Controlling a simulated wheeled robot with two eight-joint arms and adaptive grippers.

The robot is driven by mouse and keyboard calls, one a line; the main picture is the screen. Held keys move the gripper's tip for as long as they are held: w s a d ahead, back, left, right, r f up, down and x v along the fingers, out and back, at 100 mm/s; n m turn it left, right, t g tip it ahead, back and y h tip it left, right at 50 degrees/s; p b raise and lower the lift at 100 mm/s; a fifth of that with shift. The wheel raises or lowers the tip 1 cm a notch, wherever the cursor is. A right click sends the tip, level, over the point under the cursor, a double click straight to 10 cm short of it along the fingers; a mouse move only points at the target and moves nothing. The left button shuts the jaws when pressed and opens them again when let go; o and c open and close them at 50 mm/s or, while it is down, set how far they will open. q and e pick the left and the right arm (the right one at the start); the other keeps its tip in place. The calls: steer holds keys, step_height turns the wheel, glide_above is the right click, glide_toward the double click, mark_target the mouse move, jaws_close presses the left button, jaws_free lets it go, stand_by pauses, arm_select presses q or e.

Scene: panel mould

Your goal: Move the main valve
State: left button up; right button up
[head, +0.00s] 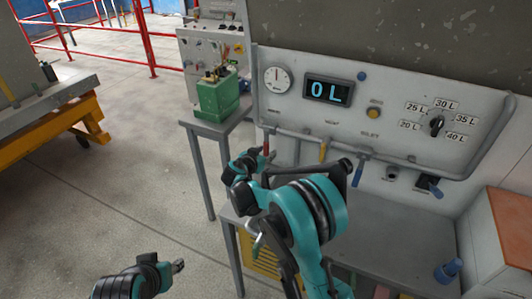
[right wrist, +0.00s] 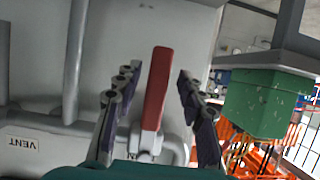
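The panel (head: 400,95) carries a round gauge (head: 277,79), a display (head: 329,91) reading "0 L" and a selector knob (head: 437,124) marked from 20 L to 40 L. A red valve handle (head: 267,144) hangs on the pipe at the panel's lower left; its label is not readable. In the right wrist view the red handle (right wrist: 155,90) stands between the fingers of my right gripper (right wrist: 158,76), with gaps on both sides. My right gripper (head: 262,160) is open at the red handle. My left gripper (head: 178,266) is low at the left, away from the panel; its finger opening is unclear.
A yellow handle (head: 323,151) and a blue handle (head: 358,173) hang to the right of the red one. A green box (head: 220,97) stands on a small table at the left of the panel. A "VENT" label (right wrist: 22,143) shows in the wrist view.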

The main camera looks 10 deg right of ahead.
steer(key=shift+s+r, duration=0.1)
steer(key=v, duration=1.1)
steer(key=shift+s+a, duration=0.25)
steer(key=shift+s, duration=0.05)
steer(key=s+d+r+n+g+y, duration=0.2)
steer(key=s+d+r+n+g, duration=0.1)
steer(key=s+d, duration=0.8)
steer(key=s+f+n+y, duration=0.1)
steer(key=s+n+y, duration=0.1)
steer(key=s, duration=0.8)
steer(key=s+f+n+g+y, duration=0.1)
steer(key=s+f+n+y, duration=0.1)
steer(key=s, duration=0.9)
steer(key=shift+s+a+f+y, duration=0.15)
steer(key=shift+a+f+y, duration=0.2)
steer(key=shift+y, duration=0.35)
